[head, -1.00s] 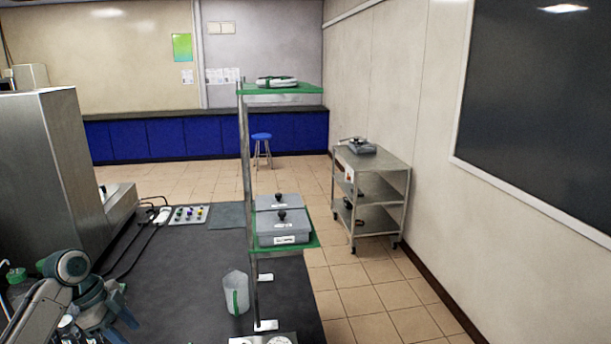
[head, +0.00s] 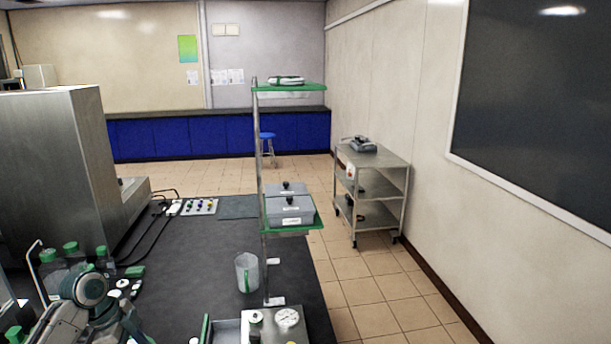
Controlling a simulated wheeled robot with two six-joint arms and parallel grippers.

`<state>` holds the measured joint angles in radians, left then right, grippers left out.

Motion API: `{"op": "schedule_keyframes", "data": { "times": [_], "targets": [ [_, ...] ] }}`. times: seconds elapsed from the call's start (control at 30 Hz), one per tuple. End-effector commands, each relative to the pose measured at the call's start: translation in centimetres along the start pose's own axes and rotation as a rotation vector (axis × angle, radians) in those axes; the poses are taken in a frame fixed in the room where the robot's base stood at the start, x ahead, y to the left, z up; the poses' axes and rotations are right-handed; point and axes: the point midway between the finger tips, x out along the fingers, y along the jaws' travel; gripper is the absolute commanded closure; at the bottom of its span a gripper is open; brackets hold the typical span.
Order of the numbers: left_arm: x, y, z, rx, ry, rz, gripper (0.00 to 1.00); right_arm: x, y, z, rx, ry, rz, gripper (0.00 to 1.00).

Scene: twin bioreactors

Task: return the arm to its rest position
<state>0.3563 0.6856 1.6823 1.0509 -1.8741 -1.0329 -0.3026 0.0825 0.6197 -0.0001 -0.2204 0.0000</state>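My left arm (head: 88,290) is in the lower left of the head view, above the dark bench (head: 190,270). Its teal end (head: 122,326) runs into the bottom edge, so I cannot tell whether the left gripper is open or shut. I see nothing clearly held there. My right arm and gripper are not in view.
Several green-capped bottles (head: 72,252) stand close behind my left arm. A clear jug (head: 246,272) stands by a post with green shelves (head: 312,222) holding grey boxes. A gauge unit (head: 288,318) is at the front. A steel cabinet (head: 50,170) rises at left.

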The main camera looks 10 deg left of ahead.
Motion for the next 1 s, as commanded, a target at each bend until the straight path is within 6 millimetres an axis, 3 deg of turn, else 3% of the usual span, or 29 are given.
{"op": "schedule_keyframes", "data": {
  "times": [0.2,0.37,0.6,0.8,1.0],
  "targets": [
    [4.7,3.3,-0.5,-0.092,-0.047,-0.018,0.56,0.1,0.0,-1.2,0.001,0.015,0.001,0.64],
    [8.7,6.9,-1.0,-0.191,-0.081,-0.051,0.56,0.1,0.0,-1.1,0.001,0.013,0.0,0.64],
    [14.5,16.5,-1.9,-0.463,-0.113,-0.166,0.56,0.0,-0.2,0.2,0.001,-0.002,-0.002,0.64],
    [15.4,23.1,-2.2,-0.704,-0.104,-0.284,0.56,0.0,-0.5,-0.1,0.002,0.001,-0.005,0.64],
    [14.7,26.8,-2.0,-0.861,-0.089,-0.363,0.56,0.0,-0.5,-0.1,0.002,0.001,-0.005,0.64]
  ]
}}
